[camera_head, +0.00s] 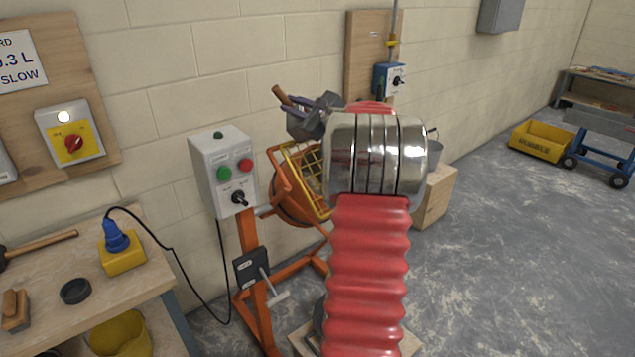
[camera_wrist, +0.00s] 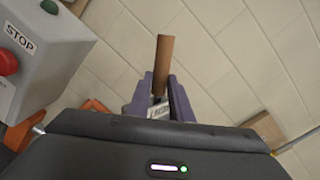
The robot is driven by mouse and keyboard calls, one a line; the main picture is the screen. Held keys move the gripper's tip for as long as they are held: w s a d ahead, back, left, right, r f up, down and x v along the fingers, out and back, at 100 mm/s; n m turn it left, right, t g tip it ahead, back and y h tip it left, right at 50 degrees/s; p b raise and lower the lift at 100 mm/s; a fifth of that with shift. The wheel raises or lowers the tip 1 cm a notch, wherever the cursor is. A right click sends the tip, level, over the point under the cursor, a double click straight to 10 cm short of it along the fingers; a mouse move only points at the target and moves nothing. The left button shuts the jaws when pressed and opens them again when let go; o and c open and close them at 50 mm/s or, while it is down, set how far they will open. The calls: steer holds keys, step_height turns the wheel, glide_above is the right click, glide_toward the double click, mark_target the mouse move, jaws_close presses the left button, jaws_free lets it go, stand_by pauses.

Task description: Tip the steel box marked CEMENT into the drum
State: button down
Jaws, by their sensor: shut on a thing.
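My gripper (camera_head: 292,100) is in the upper middle of the head view, with its dark fingers shut on a brown handle (camera_head: 281,94). A grey metal box (camera_head: 299,127) shows just below the fingers, partly hidden by my arm. In the wrist view my gripper (camera_wrist: 163,88) has the brown handle (camera_wrist: 164,58) between its purple-grey fingers. A small pale label (camera_wrist: 159,111) shows behind them, too small to read surely. The orange drum (camera_head: 289,203) with a yellow grid over its mouth (camera_head: 309,172) is below the box. My arm covers the drum's right side.
A grey control box (camera_head: 222,165) with green and red buttons stands left of the drum; it also shows in the wrist view (camera_wrist: 45,50). A workbench (camera_head: 60,290) is at lower left. A pale block wall is close behind. Open floor (camera_head: 500,220) lies right.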

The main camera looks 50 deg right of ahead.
steer(key=shift+s+d+r+m+t+h, duration=0.2)
steer(key=shift+s+m+t+h, duration=0.15)
steer(key=shift+s+t, duration=0.3)
steer(key=shift+s+d, duration=0.1)
steer(key=shift+s, duration=0.1)
steer(key=shift+s+d+f+m+t, duration=0.15)
steer(key=shift+s+d+m+t, duration=0.15)
steer(key=shift+s, duration=0.2)
steer(key=shift+s+d+f+m+t, duration=0.15)
steer(key=shift+s+t, duration=0.2)
steer(key=shift+s, duration=0.15)
steer(key=shift+s, duration=0.2)
steer(key=shift+s+d+f+m+t+h, duration=0.45)
steer(key=shift+s+f+m+t+h, duration=0.25)
steer(key=shift+s+f, duration=0.1)
steer(key=shift+s+d+m+t+h, duration=0.4)
steer(key=shift+s+m+t+h, duration=0.1)
steer(key=shift+s+m, duration=0.3)
